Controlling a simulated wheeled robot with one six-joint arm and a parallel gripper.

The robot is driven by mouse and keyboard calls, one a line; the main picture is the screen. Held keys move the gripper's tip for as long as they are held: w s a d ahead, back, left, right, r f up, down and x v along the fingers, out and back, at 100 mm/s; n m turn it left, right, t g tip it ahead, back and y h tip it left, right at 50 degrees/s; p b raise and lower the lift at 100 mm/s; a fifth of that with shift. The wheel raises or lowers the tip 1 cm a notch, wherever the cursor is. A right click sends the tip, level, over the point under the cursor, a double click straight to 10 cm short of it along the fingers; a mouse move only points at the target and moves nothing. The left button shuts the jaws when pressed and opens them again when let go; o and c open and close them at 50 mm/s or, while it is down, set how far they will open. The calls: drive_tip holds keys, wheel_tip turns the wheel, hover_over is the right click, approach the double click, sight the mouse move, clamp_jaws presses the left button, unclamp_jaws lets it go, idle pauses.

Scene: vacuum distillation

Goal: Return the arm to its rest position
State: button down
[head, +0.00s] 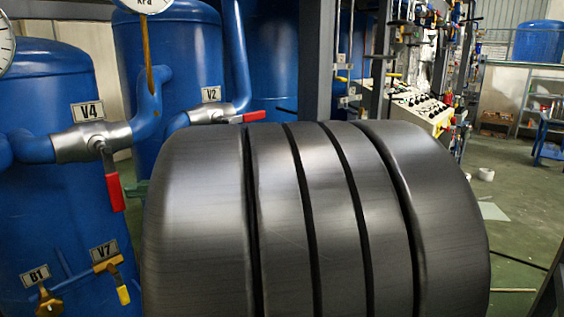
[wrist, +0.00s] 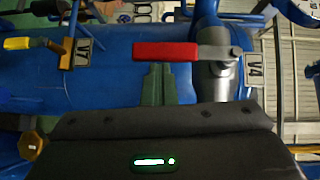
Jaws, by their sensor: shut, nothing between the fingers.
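My gripper (wrist: 158,70) shows in the wrist view as two dark green fingers shut together, with nothing between them. Their tips are at the red lever (wrist: 165,51) of valve V4; I cannot tell whether they touch it. In the head view a green bit of my gripper (head: 136,192) shows just right of the same red lever (head: 116,188), which hangs down from the grey valve body. My large dark ribbed arm link (head: 320,220) fills the middle of the head view and hides the rest of the gripper.
Blue tanks (head: 50,210) with pipes stand close on the left. Valve V2 has a red lever (head: 250,117) lying sideways, just above my arm link. The yellow lever (head: 123,294) of V7 is below V4. A control panel (head: 425,105) stands behind; open green floor (head: 515,210) is at right.

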drive_tip(key=w+d+r+n+h+p, duration=0.1)
drive_tip(key=r+p, duration=0.1)
drive_tip(key=w+d+r+n+t+h+p, duration=0.1)
drive_tip(key=w+d+n+h+p, duration=0.1)
drive_tip(key=shift+w+r+h, duration=0.2)
drive_tip(key=shift+r+h, duration=0.1)
drive_tip(key=shift+r, duration=0.1)
idle(0.4)
